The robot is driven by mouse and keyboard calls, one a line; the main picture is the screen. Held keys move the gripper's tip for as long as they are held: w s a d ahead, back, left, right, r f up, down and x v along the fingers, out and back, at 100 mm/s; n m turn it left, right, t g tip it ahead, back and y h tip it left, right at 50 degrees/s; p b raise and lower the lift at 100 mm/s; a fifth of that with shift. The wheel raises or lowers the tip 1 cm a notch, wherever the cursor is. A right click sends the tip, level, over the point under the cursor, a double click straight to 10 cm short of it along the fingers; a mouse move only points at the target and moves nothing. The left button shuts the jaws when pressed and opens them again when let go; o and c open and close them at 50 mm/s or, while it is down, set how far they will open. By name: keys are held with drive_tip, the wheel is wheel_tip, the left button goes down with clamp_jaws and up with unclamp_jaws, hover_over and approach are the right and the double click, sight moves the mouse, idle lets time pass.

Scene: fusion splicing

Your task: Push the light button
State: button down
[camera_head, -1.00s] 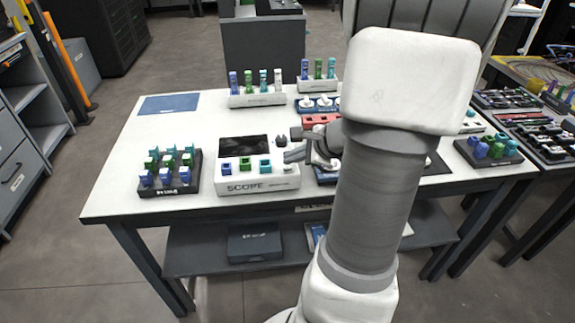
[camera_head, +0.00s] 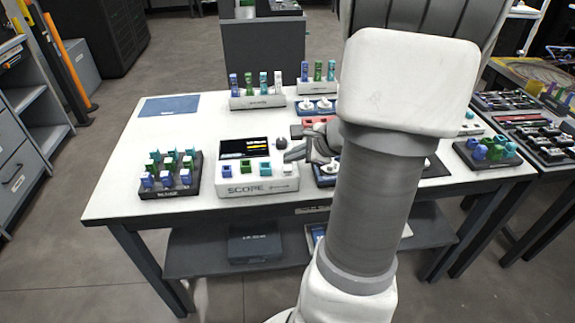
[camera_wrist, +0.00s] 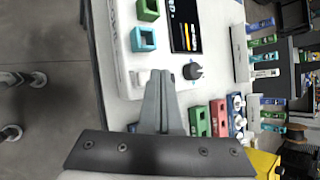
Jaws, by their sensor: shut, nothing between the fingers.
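The white SCOPE device (camera_head: 258,187) stands near the front of the table and also shows in the wrist view (camera_wrist: 117,40). Its screen (camera_head: 245,148) is lit with yellow and white marks. A small white button (camera_head: 287,169) is at the right end of its front row of coloured sockets. A dark round knob (camera_head: 281,143) sits beside the screen and shows in the wrist view (camera_wrist: 193,71). My gripper (camera_head: 289,156) is shut and empty.
A dark rack of coloured connectors (camera_head: 170,182) is left of the device. A white connector holder (camera_head: 258,101) stands behind it. A red block (camera_head: 320,121) is close to the right, partly hidden by my arm.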

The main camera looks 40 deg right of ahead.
sight(291, 169)
wheel_tip(291, 169, up, 6)
drive_tip(key=p, duration=0.5)
drive_tip(key=shift+a, duration=0.1)
idle(0.5)
